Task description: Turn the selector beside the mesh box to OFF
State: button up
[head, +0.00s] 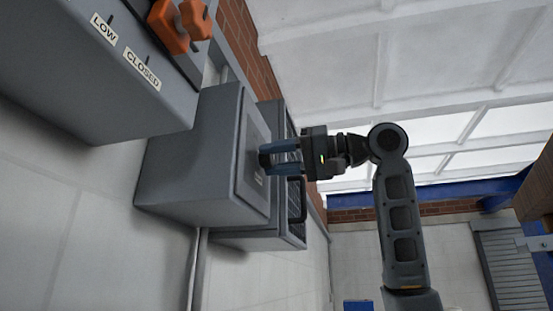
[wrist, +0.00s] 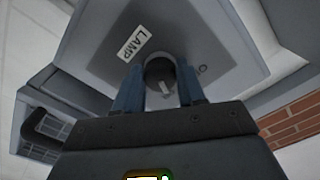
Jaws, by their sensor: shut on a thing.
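The selector (wrist: 160,72) is a dark round knob with a pale pointer mark on the sloped face of a grey box (head: 190,170). A LAMP label (wrist: 133,43) sits beside it, and a small dark marking (wrist: 202,69) is too small to read surely. My gripper (head: 273,158) has its blue fingers closed on the knob, one on each side; its fingers also show in the wrist view (wrist: 160,90). The mesh box (head: 297,228) stands right behind the grey box, with a dark handle. Its mesh (wrist: 48,138) also shows at the left in the wrist view.
A larger grey cabinet (head: 90,65) with orange handles (head: 168,27) and LOW and CLOSED labels is at the upper left in the head view, which looks tilted. A brick wall (wrist: 290,130) shows behind. Open room lies around my arm on the right.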

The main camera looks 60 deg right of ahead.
jog(key=n, duration=0.5)
jog(key=shift+b, duration=0.35)
jog(key=n, duration=0.5)
jog(key=shift+d+b, duration=0.15)
jog(key=shift+b, duration=0.15)
jog(key=shift+n, duration=0.4)
jog(key=o, duration=1.1)
jog(key=shift+c, duration=0.2)
jog(key=b+v, duration=0.2)
jog(key=v, duration=0.5)
jog(key=shift+s+d, duration=0.15)
jog(key=shift+s, duration=0.2)
